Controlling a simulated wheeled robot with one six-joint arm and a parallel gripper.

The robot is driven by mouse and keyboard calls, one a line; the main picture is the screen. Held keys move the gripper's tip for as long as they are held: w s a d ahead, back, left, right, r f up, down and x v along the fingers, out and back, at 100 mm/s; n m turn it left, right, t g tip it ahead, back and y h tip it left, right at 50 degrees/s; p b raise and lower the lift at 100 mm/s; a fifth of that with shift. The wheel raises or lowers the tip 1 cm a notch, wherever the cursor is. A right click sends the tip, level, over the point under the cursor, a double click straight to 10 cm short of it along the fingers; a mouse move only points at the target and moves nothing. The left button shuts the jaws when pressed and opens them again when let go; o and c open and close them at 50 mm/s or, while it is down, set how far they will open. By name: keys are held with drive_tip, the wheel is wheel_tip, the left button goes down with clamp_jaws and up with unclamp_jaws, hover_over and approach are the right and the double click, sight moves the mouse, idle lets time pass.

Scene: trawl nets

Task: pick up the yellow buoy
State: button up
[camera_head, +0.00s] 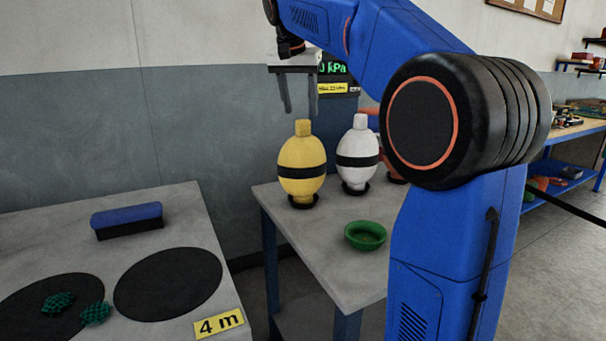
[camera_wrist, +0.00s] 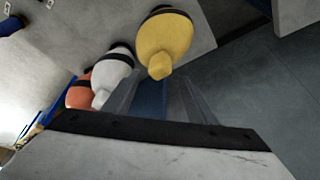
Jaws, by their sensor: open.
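The yellow buoy (camera_head: 302,166) stands upright on a small black ring on the grey table, with a black band round its middle and a narrow neck on top. My gripper (camera_head: 300,108) is open and empty, fingers pointing down, above the buoy and apart from it. In the wrist view the yellow buoy (camera_wrist: 164,40) shows at the top, its neck towards my open fingers (camera_wrist: 162,88). A white buoy (camera_head: 358,156) with a black band stands just to its right.
An orange buoy (camera_wrist: 80,92) stands beyond the white one, mostly hidden behind my arm in the head view. A green bowl (camera_head: 366,235) sits on the table in front. A left table holds a blue-topped block (camera_head: 127,219), dark discs (camera_head: 168,284) and green net pieces (camera_head: 95,313).

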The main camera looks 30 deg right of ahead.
sight(303, 121)
drive_tip(key=shift+x, duration=2.95)
drive_tip(key=shift+s, duration=0.1)
clamp_jaws()
